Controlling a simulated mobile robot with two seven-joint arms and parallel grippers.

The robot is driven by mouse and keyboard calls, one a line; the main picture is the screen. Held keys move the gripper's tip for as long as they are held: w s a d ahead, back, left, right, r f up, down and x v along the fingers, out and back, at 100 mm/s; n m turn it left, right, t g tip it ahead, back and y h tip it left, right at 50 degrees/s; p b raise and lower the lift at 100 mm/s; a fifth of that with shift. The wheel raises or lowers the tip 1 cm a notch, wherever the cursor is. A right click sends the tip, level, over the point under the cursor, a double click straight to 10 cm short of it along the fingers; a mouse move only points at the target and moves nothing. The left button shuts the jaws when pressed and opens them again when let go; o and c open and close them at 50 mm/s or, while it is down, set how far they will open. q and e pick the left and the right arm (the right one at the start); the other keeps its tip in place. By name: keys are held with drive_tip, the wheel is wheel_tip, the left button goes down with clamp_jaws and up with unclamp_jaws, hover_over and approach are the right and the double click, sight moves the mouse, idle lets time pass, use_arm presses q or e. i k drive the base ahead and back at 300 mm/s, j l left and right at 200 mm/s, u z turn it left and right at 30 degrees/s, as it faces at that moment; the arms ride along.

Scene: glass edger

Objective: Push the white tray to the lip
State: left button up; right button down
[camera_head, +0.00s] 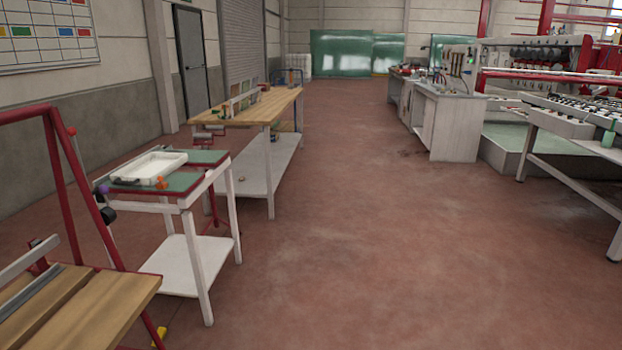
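A white tray (150,168) with a raised rim lies on the green top of a small white-legged table (188,200) at the left. The tray sits toward the back of that top. A small orange object (161,183) stands just in front of the tray, and a dark thin item lies at its near left. A purple object (103,188) is at the table's left corner. I cannot make out which edge is the lip. Neither of my grippers shows in the head view.
A long wooden workbench (262,106) stands behind the small table. A red frame with wooden planks (75,312) is at the near left. Grey cabinets (447,125) and a red-and-white machine (535,55) stand at the right. The red floor (350,230) between is clear.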

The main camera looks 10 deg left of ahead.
sight(144, 171)
drive_tip(key=i+u, duration=0.15)
drive_tip(key=i, duration=1.25)
drive_tip(key=i+u, duration=0.3)
drive_tip(key=i, duration=0.3)
drive_tip(key=i+l+u, duration=0.3)
drive_tip(key=i, duration=0.3)
drive_tip(key=i+j+u, duration=0.15)
drive_tip(key=i, duration=0.3)
drive_tip(key=i+u, duration=0.1)
drive_tip(key=i, duration=0.35)
drive_tip(key=j+z, duration=0.1)
drive_tip(key=z, duration=7.5)
